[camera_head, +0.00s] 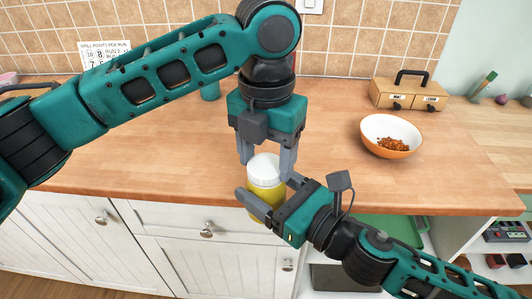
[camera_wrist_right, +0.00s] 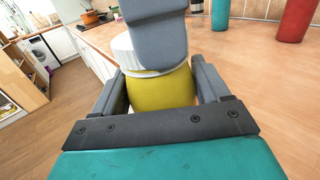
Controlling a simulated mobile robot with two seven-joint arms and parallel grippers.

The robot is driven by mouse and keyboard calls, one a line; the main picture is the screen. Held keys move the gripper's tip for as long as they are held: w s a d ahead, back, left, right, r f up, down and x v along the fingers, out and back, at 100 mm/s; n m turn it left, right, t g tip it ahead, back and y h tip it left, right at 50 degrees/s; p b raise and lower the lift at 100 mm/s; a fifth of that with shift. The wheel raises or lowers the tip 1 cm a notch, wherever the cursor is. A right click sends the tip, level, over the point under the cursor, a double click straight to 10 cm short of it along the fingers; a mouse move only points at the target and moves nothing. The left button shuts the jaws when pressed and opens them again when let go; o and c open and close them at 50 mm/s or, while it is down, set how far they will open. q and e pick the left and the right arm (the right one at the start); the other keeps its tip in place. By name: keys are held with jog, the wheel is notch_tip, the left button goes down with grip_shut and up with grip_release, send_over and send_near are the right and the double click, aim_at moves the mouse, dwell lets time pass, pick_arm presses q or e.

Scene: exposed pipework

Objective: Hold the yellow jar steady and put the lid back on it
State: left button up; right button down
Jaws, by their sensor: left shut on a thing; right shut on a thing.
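The yellow jar (camera_head: 266,194) is upright at the counter's front edge. It also shows in the right wrist view (camera_wrist_right: 160,90). My right gripper (camera_head: 270,194) comes from the lower right and is shut on the jar's body, one finger on each side. The white lid (camera_head: 264,170) is at the jar's top, and its ribbed side shows in the right wrist view (camera_wrist_right: 123,48). My left gripper (camera_head: 266,166) points down from above and is shut on the lid. One of its fingers hides part of the lid in the wrist view, so I cannot tell whether the lid is fully seated.
An orange-and-white bowl (camera_head: 378,126) with small brown pieces stands to the right on the wooden counter (camera_head: 150,150). A wooden box (camera_head: 410,93) with a black handle is behind it. A teal cylinder (camera_head: 210,91) stands behind my left arm. The counter's left part is mostly clear.

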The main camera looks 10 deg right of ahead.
pick_arm(q)
jog(key=m, duration=0.6)
jog(key=shift+m, duration=0.3)
jog(key=o, duration=1)
jog(key=shift+r, duration=0.1)
jog(key=shift+r, duration=2.15)
